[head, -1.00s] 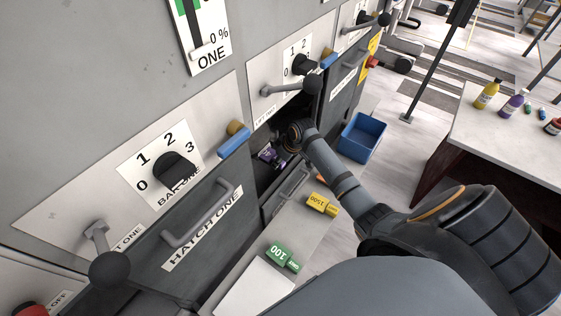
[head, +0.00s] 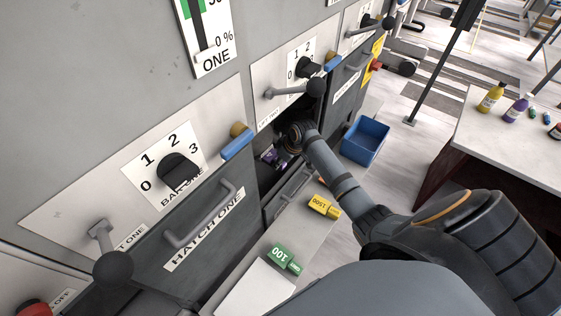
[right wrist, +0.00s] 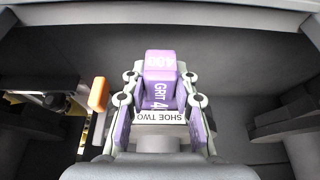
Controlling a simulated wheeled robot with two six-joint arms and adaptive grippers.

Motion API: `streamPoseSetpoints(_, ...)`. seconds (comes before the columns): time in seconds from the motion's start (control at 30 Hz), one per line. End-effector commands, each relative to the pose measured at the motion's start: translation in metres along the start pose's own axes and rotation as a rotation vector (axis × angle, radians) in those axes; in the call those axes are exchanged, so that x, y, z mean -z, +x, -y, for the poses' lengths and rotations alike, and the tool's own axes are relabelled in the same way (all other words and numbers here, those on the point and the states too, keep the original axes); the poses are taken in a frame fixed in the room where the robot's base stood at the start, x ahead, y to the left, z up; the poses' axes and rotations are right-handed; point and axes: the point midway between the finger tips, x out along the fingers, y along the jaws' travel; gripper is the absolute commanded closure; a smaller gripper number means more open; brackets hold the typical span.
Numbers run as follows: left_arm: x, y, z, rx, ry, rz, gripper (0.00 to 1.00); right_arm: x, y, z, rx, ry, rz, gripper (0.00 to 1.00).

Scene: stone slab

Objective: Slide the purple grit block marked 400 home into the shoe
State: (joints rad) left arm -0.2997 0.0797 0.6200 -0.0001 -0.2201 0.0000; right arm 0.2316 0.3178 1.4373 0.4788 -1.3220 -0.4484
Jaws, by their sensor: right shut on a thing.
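The purple grit block marked 400 (right wrist: 160,66) is in the middle of the right wrist view, its "GRIT" face towards the camera. My right gripper (right wrist: 160,80) is shut on it, with one jointed finger on each side. The shoe, labelled SHOE TWO (right wrist: 163,117), lies directly below the block in that picture; I cannot tell how deep the block sits in it. In the head view my right arm reaches into the open hatch, where a bit of purple (head: 268,156) shows beside the wrist. The fingertips are hidden there. My left gripper is not in view.
A yellow block marked 1500 (head: 323,206) and a green block marked 100 (head: 283,258) lie on the ledge in front. A blue bin (head: 365,140) stands beyond the arm. Dark hatch walls surround the shoe, with an orange piece (right wrist: 98,94) at left.

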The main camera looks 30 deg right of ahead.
Motion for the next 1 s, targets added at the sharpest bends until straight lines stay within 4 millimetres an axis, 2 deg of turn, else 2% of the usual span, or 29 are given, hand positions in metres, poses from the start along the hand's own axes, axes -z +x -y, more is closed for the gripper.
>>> streamPoseSetpoints(1.0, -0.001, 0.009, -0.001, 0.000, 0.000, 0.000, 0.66, 0.025, 0.010, 0.000, 0.000, 0.000, -0.003, 1.00)
